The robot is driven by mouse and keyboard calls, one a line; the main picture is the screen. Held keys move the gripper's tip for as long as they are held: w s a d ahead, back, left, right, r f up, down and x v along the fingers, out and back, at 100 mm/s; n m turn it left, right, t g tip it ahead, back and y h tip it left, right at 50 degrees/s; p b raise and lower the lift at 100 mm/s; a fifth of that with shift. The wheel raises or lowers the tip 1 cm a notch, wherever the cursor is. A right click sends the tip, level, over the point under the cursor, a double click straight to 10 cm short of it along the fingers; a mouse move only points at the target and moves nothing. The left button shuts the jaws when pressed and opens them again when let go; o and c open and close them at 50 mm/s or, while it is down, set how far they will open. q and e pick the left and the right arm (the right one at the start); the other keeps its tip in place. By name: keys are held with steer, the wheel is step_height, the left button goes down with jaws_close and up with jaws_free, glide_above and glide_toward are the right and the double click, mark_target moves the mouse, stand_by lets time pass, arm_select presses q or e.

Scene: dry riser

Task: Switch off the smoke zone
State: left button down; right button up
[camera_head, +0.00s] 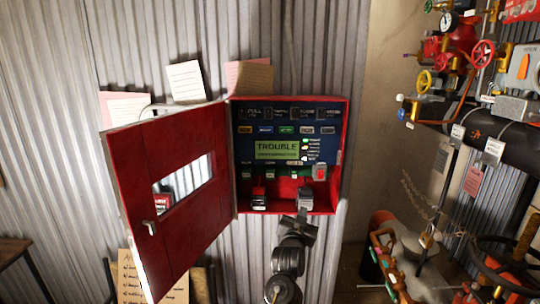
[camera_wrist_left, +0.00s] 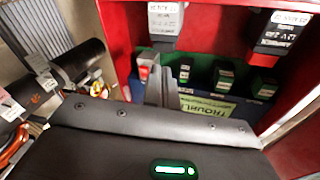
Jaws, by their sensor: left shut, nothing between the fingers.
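The red alarm cabinet (camera_head: 340,150) stands open on the corrugated wall. Its blue panel (camera_head: 290,128) has a row of switches with small labels on top (camera_head: 290,112); I cannot read which one is smoke. A green display (camera_head: 276,149) reads TROUBLE; it shows upside down in the left wrist view (camera_wrist_left: 212,108). Below are small green modules (camera_wrist_left: 224,76) and a grey and red piece (camera_head: 320,172). My left gripper (camera_head: 303,214) is shut and empty at the cabinet's lower right edge. Its fingers (camera_wrist_left: 162,88) show close to the grey and red piece (camera_wrist_left: 148,66); contact is unclear.
The cabinet's red door (camera_head: 190,150) with a window and handle hangs open at the left. Two boxes, one black (camera_head: 258,198) and one grey (camera_head: 305,197), sit at the cabinet bottom. Pipes with red valve wheels (camera_head: 483,54) fill the right. Paper notes (camera_head: 185,82) hang above the door.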

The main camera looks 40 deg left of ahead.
mark_target(270, 112)
arm_select(q)
steer(key=s+a+r+n+y, duration=0.2)
steer(key=s+r, duration=0.1)
steer(key=r, duration=0.5)
steer(key=s+a+r+n+y+p, duration=0.1)
steer(key=s+a+r+n+y, duration=0.1)
steer(key=r, duration=0.6)
steer(key=s+a+r+n+t+y, duration=0.1)
steer(key=s+r, duration=0.3)
steer(key=r, duration=0.5)
steer(key=shift+s+a+n+y, duration=0.4)
steer(key=shift+a+y, duration=0.1)
steer(key=shift+y, duration=0.4)
steer(key=shift+r, duration=0.15)
steer(key=p+x, duration=0.2)
steer(key=x, duration=0.2)
steer(key=f+p+x, duration=0.1)
steer(key=x, duration=0.3)
steer(key=p+x, duration=0.2)
steer(key=x, duration=0.2)
steer(key=shift+w+a+f+p, duration=0.3)
steer(key=shift+w+p, duration=0.05)
steer(key=shift+w, duration=0.1)
steer(key=shift+w+a+f, duration=0.3)
steer(key=shift+w, duration=0.05)
